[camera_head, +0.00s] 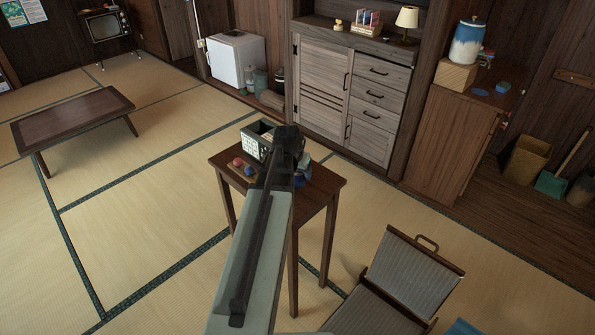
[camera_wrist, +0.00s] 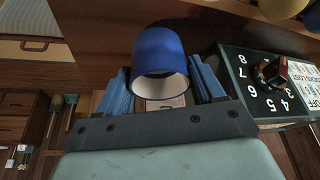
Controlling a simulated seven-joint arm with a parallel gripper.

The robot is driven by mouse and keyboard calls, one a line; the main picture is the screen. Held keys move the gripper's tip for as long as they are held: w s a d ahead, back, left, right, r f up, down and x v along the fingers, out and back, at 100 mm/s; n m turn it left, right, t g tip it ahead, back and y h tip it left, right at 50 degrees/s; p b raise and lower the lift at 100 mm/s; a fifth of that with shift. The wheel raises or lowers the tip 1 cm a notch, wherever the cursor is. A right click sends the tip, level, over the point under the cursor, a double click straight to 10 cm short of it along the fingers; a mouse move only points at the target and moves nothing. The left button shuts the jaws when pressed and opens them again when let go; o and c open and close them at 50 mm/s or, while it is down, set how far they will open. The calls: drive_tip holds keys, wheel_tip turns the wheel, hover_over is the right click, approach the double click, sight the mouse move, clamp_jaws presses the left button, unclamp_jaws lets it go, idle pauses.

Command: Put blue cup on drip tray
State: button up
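The blue cup (camera_wrist: 160,48), pale inside, is between the two blue fingers of my gripper (camera_wrist: 160,82) in the wrist view. Its mouth faces the camera. The fingers lie close along both sides; whether they press on it is unclear. In the head view my gripper (camera_head: 287,165) is over the small wooden table (camera_head: 325,182), and the arm hides much of that spot. A flat blue disc (camera_head: 480,92), perhaps the drip tray, lies on the right cabinet, in front of a white-and-blue jar (camera_head: 467,42) on a wooden block (camera_head: 455,75).
A dark box with numbers (camera_wrist: 255,85) is close beside the cup. A white-gridded box (camera_head: 258,140) and red and blue balls (camera_head: 244,167) are on the small table. A blue block (camera_head: 502,87) is near the disc. A folding chair (camera_head: 412,275) stands at front right.

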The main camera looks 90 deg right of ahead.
drive_tip(key=o, duration=0.4)
drive_tip(key=shift+r, duration=0.1)
drive_tip(key=shift+v, duration=6.05)
